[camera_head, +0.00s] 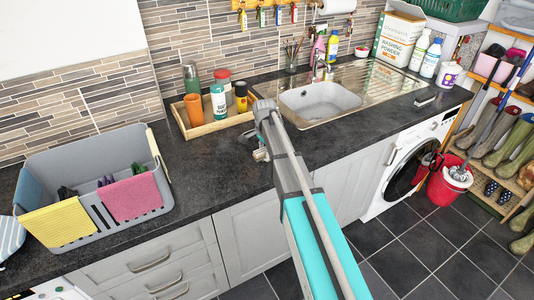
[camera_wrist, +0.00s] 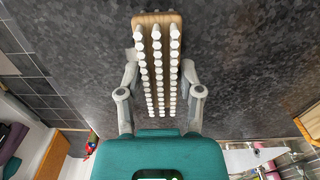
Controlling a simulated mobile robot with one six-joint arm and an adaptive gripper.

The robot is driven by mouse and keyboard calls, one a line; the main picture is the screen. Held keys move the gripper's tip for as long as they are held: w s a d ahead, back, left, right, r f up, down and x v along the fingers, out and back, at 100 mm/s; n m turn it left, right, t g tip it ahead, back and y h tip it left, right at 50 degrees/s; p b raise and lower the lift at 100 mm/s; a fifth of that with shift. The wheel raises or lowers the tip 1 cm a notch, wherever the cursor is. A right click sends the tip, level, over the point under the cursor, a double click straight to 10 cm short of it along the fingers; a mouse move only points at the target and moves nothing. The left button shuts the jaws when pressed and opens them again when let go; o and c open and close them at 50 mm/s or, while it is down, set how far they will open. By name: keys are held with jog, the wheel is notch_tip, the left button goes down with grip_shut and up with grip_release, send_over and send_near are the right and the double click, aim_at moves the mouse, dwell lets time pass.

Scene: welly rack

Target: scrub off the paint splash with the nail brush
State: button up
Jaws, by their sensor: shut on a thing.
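The nail brush (camera_wrist: 157,19) has a wooden body and rows of white bristles, and it lies between the fingers of my gripper (camera_wrist: 160,75) in the wrist view. The fingers are shut on its sides, and the bristles face the wrist camera. In the head view my gripper (camera_head: 261,150) is low over the dark worktop (camera_head: 215,165), near its front edge and left of the sink; my arm hides much of it. I cannot make out the paint splash for certain in either view. I cannot tell whether the brush touches the worktop.
A wooden tray (camera_head: 192,134) with cups and jars stands behind my gripper. A grey dish rack (camera_head: 85,160) with yellow and pink cloths is at left. The steel sink (camera_head: 318,102) is at right. A small dark-and-white object (camera_head: 425,100) lies right of the sink. Worktop between rack and gripper is clear.

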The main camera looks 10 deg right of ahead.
aim_at(264, 148)
jog(key=shift+w+a, duration=0.15)
jog(key=shift+w, duration=0.3)
jog(key=shift+r, duration=0.1)
jog(key=shift+r+p, duration=2.95)
jog(key=shift+p, duration=0.05)
jog(key=shift+r, duration=0.1)
jog(key=shift+r+p, duration=1.4)
jog(key=shift+p, duration=0.15)
jog(key=shift+f, duration=0.15)
jog(key=shift+s, duration=0.15)
